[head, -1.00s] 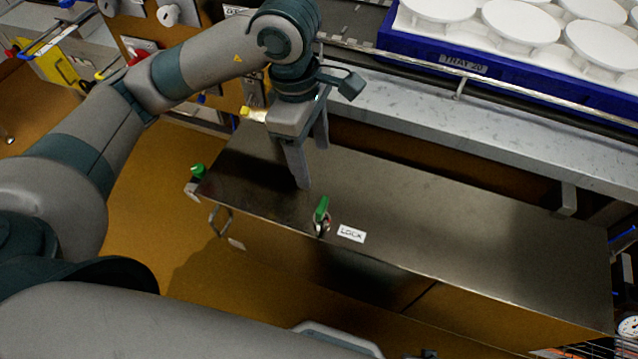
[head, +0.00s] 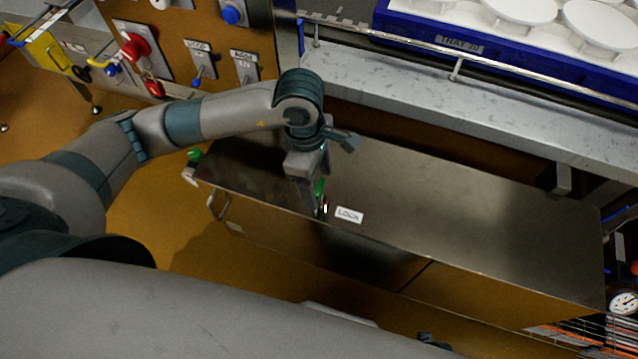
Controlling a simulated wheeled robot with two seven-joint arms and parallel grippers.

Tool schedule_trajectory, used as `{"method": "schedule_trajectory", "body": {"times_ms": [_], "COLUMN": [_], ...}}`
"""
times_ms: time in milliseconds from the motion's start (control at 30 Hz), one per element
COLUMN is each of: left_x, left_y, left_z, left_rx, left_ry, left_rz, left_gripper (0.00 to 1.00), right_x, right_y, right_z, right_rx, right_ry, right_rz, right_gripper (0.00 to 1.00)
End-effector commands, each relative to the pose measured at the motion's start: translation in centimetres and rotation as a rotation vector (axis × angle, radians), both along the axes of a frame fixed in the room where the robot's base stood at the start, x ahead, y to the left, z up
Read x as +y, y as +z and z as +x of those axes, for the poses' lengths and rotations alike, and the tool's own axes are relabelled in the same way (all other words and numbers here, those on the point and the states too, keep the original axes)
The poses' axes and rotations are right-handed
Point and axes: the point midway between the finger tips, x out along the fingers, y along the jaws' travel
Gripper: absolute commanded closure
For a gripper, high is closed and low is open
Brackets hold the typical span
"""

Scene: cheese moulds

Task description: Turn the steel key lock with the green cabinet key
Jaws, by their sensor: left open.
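The green cabinet key (head: 320,187) stands upright at the front edge of the dark steel cabinet top (head: 450,220), beside a white LOCK label (head: 349,215). The steel key lock under it is mostly hidden; a small bright part shows at its foot. My left gripper (head: 315,205) is open and points down right at the key. One finger is on the key's near left side and covers part of it. I cannot tell whether the fingers touch the key.
A second green-topped item (head: 194,156) sits at the cabinet's left corner, above a handle (head: 218,205). A wall panel (head: 190,25) with switches stands behind my left arm. A blue tray (head: 420,38) of white discs lies on the shelf behind. The cabinet top's right part is clear.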

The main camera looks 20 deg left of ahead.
Motion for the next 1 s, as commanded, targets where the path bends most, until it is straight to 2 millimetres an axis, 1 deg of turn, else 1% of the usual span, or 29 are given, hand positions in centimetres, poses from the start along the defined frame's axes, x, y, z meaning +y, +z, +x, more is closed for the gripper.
{"method": "schedule_trajectory", "body": {"times_ms": [100, 200, 333, 567, 600, 767, 800, 900, 1000], "left_x": [-0.1, -0.2, -0.3, -0.3, -0.3, -0.3, -0.3, -0.3, -0.3], "left_y": [-1.2, -1.8, -2.2, -2.2, -2.2, -2.2, -2.2, -2.2, -2.2], "left_z": [0.0, 0.0, 0.0, 0.0, 0.0, 0.0, 0.0, 0.0, 0.0], "left_rx": [0.001, 0.001, 0.0, -0.001, -0.001, -0.001, -0.001, -0.001, -0.001], "left_ry": [0.001, 0.0, 0.0, 0.0, 0.0, 0.0, 0.0, 0.002, 0.026], "left_rz": [0.0, -0.001, 0.0, 0.0, 0.0, 0.0, 0.0, 0.0, 0.0], "left_gripper": [0.39, 0.39, 0.39, 0.39, 0.41, 0.8, 0.83, 0.84, 0.84], "right_x": [0.0, 0.0, 0.0, 0.0, 0.0, 0.0, 0.0, 0.2, 0.1], "right_y": [0.0, -0.1, -0.2, -0.2, -0.2, -0.1, -0.1, -0.2, -0.1], "right_z": [0.2, 0.5, 0.6, 0.6, 0.6, 0.4, 0.3, -0.3, -0.2], "right_rx": [-0.006, -0.011, -0.01, -0.009, -0.009, -0.008, -0.007, 0.0, -0.002], "right_ry": [0.0, 0.0, 0.0, 0.0, 0.0, 0.0, 0.0, 0.0, -0.001], "right_rz": [0.001, 0.001, 0.001, 0.001, 0.001, 0.001, 0.001, 0.003, 0.002], "right_gripper": [0.69, 0.69, 0.69, 0.69, 0.69, 0.69, 0.69, 0.69, 0.69]}}
